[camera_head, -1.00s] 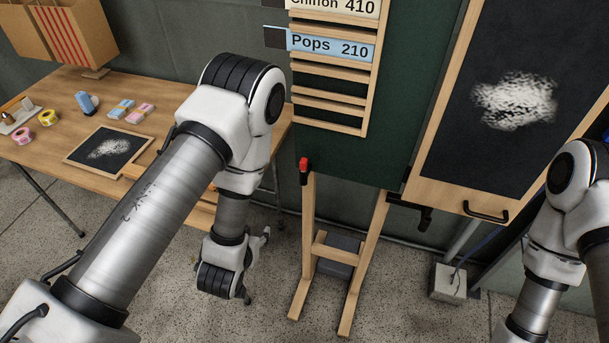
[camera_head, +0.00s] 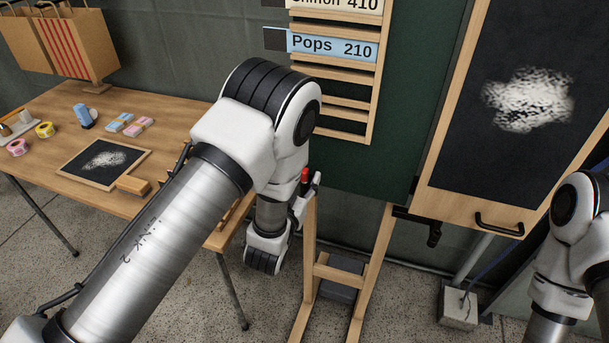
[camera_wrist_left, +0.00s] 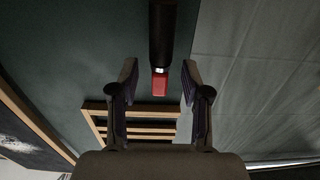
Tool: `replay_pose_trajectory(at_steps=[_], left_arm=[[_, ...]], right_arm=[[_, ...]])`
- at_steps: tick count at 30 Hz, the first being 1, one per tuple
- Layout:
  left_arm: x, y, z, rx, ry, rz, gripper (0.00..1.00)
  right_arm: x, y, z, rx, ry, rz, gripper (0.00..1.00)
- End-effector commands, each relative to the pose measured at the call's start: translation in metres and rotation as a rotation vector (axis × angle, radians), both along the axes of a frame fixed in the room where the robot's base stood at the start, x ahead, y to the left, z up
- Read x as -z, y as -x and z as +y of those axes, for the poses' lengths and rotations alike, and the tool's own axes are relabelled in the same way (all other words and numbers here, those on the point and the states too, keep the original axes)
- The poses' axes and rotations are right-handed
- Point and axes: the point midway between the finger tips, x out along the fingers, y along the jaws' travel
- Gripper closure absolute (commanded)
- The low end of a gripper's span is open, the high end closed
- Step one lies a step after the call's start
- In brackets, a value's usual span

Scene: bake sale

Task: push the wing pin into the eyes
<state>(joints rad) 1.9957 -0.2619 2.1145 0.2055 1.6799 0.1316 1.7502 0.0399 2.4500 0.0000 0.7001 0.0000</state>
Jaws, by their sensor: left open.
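A red-topped piece (camera_head: 304,175) shows at the lower left edge of the green board, just beyond my left gripper. In the left wrist view the red block (camera_wrist_left: 159,84) and a dark upright body (camera_wrist_left: 162,35) line up between the finger pads, and no contact can be made out. I cannot tell whether this is the wing pin. My left gripper (camera_head: 308,187), mostly behind its own arm, points toward the board; its fingers (camera_wrist_left: 159,68) are spread. A black fitting (camera_head: 434,234) sits below the board near the wing panel (camera_head: 460,185); I cannot make out the eyes.
The green board (camera_head: 365,175) stands on wooden legs, with slatted racks and price cards (camera_head: 332,47). A wooden table (camera_head: 45,135) with a small slate (camera_head: 75,178) and small goods is on the left. A grey block (camera_head: 458,306) stands on the floor.

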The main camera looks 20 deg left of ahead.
Motion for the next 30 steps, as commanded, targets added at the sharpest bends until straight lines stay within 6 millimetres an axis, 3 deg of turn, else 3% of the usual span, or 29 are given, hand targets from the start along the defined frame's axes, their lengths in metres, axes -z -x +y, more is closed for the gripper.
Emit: replay_pose_trajectory(at_steps=[3, 7, 8, 20, 30], left_arm=[[0.001, 0.000, 0.000, 0.000, 0.000, 0.001, 0.52], [0.001, 0.001, 0.000, 0.000, 0.000, 0.001, 0.97], [0.001, 0.001, 0.000, 0.000, 0.000, 0.002, 1.00], [-0.002, 0.001, 0.000, 0.000, 0.000, 0.002, 1.00], [-0.053, 0.001, 0.000, 0.000, -0.001, -0.002, 1.00]], right_arm=[[0.000, 0.000, 0.000, 0.000, 0.000, 0.000, 0.77], [0.000, 0.000, 0.000, 0.000, 0.000, 0.000, 0.77], [0.000, 0.000, 0.000, 0.000, 0.000, 0.000, 0.77], [0.000, 0.000, 0.000, 0.000, 0.000, 0.000, 0.77], [-0.001, 0.000, 0.000, 0.000, 0.000, 0.000, 0.77]])
